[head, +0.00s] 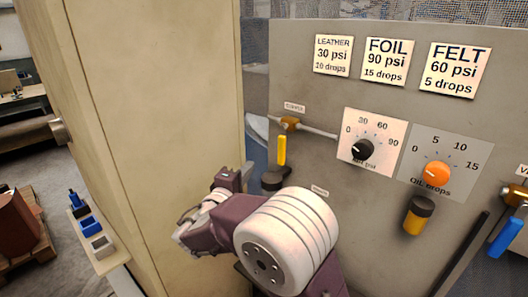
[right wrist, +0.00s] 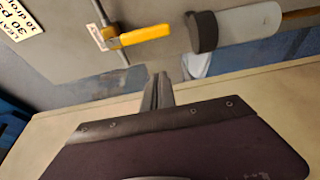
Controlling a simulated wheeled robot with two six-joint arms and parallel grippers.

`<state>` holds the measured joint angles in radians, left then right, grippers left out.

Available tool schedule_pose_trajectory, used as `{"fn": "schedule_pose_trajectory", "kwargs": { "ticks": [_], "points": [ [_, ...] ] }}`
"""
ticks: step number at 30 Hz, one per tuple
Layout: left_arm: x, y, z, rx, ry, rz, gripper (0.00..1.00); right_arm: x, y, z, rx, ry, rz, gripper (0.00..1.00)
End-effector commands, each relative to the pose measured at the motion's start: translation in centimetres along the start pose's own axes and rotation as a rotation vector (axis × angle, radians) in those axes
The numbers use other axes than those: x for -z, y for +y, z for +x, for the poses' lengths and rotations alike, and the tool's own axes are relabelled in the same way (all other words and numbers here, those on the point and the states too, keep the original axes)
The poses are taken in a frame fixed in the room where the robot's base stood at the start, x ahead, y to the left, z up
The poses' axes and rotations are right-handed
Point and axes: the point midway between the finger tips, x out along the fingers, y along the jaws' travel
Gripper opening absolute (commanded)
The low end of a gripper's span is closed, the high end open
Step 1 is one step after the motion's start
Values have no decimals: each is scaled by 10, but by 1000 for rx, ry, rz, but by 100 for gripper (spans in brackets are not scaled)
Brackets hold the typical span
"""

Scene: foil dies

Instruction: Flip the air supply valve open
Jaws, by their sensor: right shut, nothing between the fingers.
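The air supply valve has a brass body (head: 290,124) on a pipe at the panel's left side, under a small label that is too small to read. Its yellow handle (head: 282,150) hangs straight down, crosswise to the pipe. The yellow handle also shows in the right wrist view (right wrist: 145,35). My right gripper (head: 247,169) is left of and below the handle, apart from it. Its fingers (right wrist: 158,82) are shut together with nothing between them. My left gripper is not in view.
The grey panel (head: 330,90) carries a black pressure knob (head: 362,151), an orange oil knob (head: 437,173) and a blue-handled valve (head: 506,237) at right. A dark cylindrical part (head: 275,178) sits just below the yellow handle. A tall beige panel (head: 160,110) stands close on the left.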

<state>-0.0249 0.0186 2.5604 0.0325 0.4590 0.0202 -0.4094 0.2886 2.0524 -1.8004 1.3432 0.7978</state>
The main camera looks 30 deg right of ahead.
Motion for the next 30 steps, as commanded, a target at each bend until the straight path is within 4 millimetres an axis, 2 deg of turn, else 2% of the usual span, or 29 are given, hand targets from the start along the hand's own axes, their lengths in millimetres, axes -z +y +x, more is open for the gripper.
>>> {"fn": "schedule_pose_trajectory", "kwargs": {
  "ticks": [8,11,22,30],
  "points": [
    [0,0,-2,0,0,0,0,-1,0,6,1,-4,-1,0],
    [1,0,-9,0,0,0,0,-2,1,21,3,-6,-3,0],
    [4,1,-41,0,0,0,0,-2,2,101,3,-6,-3,0],
    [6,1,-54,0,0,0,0,-35,0,89,3,-3,-3,0]
  ]
}}
